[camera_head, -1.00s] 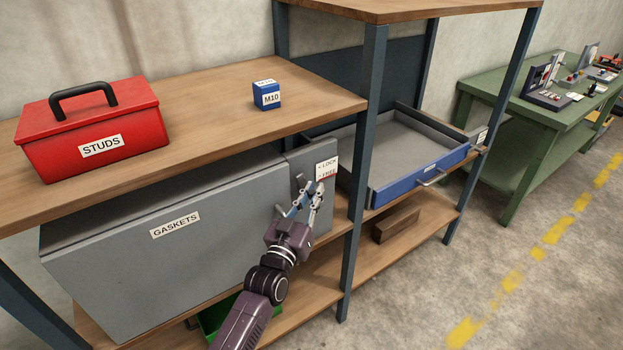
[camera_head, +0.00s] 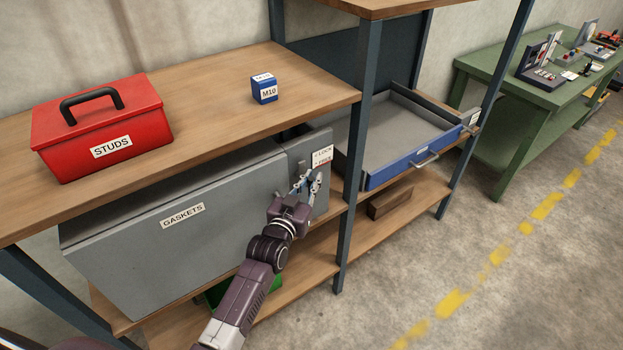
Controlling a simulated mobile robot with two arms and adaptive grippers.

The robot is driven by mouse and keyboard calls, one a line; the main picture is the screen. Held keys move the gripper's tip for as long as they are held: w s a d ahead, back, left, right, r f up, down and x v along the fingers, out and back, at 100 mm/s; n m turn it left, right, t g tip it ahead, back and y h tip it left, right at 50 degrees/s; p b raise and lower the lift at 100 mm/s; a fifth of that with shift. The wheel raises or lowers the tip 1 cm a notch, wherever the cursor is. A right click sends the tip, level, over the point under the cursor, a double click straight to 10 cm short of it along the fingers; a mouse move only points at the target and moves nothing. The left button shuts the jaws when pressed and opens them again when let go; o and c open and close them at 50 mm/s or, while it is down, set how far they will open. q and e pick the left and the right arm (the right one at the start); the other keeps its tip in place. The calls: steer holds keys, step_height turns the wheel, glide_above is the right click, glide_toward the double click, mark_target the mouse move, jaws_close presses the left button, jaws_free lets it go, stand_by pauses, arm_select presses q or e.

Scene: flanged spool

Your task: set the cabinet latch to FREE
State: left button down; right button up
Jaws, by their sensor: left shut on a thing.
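The grey cabinet marked GASKETS (camera_head: 130,255) sits under the wooden top at the left. A label (camera_head: 322,156) reading LOCK above and FREE below, each with an arrow, is on the narrow panel at its right end. My left gripper (camera_head: 307,182) is at this panel, just below the label, shut on the latch lever (camera_head: 301,166). Only the lever's upper part shows; the fingers hide the rest. Which mark the lever points at is too small to tell. My right gripper is not in view.
A red STUDS box (camera_head: 100,125) and a blue M10 block (camera_head: 264,90) stand on the wooden top. An open tray drawer with a blue front (camera_head: 415,165) is right of the shelf post (camera_head: 352,190). A green bench (camera_head: 500,105) stands at the back right; the floor before it is clear.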

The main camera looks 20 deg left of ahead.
arm_select(q)
steer(key=c, duration=2.2)
jaws_free()
steer(key=s+r, duration=0.1)
steer(key=s, duration=1.1)
steer(key=shift+a, duration=0.45)
